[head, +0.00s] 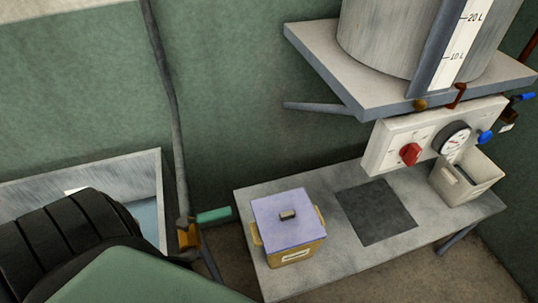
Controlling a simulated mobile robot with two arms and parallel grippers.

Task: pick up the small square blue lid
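The small square blue lid (272,226), pale violet-blue, lies on top of a yellow box (296,255). It has a small dark knob (288,215) in its middle. The box has a handle on each side and a white label on its front, and stands at the left part of a low grey table (340,262). The lid looks flat and covers the box's top, so the inside is hidden. Neither of my grippers shows in the head view.
A dark square plate (375,211) lies right of the box. A cream bin (466,178) stands at the table's right end. A control panel (391,145) and a shelf (330,58) bearing a large metal tank (385,35) are above. A vertical pipe (171,100) is at left.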

